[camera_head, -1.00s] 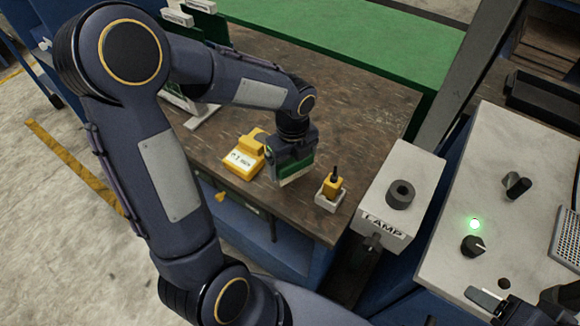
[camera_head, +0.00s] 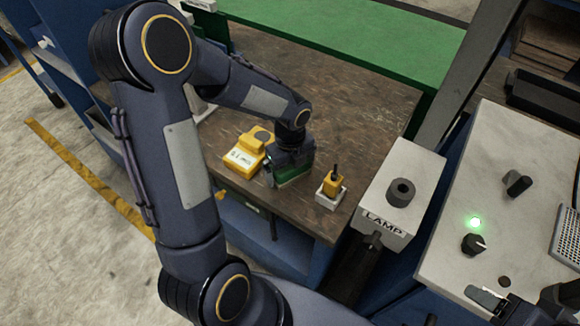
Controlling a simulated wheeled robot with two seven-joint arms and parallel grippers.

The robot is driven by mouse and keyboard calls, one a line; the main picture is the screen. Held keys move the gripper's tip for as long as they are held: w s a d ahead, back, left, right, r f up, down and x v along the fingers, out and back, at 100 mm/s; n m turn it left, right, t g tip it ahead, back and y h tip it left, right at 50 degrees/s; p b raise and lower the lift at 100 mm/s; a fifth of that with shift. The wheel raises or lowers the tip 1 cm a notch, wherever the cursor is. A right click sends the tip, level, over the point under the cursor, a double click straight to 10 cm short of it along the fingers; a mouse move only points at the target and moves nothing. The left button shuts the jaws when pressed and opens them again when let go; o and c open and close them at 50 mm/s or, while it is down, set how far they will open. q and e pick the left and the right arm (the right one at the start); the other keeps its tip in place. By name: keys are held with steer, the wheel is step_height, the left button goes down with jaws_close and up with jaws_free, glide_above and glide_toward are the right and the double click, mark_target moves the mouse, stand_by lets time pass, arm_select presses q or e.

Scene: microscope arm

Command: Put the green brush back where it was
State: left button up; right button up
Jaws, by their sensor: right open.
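The green brush (camera_head: 296,174) shows as a green block with a pale lower edge under my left gripper (camera_head: 290,162). My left gripper appears shut on it, low over the front part of the brown bench top. The fingers are mostly hidden by the wrist, and I cannot tell whether the brush touches the bench. My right gripper (camera_head: 512,306) shows only in part at the bottom right, open, by the front of the light grey control panel. The spot the brush came from cannot be told from these frames.
A yellow device (camera_head: 243,160) with a white label sits just left of my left gripper. A yellow block with a black tip (camera_head: 332,184) stands in a small white holder to the right. A grey LAMP box (camera_head: 393,205) stands beyond the bench (camera_head: 350,100) edge.

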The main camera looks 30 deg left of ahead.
arm_select(q)
steer(key=shift+r, duration=0.1)
step_height(320, 180, up, 12)
steer(key=shift+f+p, duration=0.1)
steer(key=shift+p, duration=0.2)
steer(key=s+d+r+n+t+h, duration=0.2)
steer(key=s+n, duration=0.6)
steer(key=n, duration=0.4)
steer(key=s+d+r+n+t+h, duration=0.1)
steer(key=s+d+r+n+t, duration=0.1)
steer(key=s+n, duration=0.7)
steer(key=n+t, duration=0.1)
steer(key=n, duration=0.3)
steer(key=shift+t+h, duration=0.3)
steer(key=shift+h, duration=0.1)
steer(key=shift+d, duration=0.1)
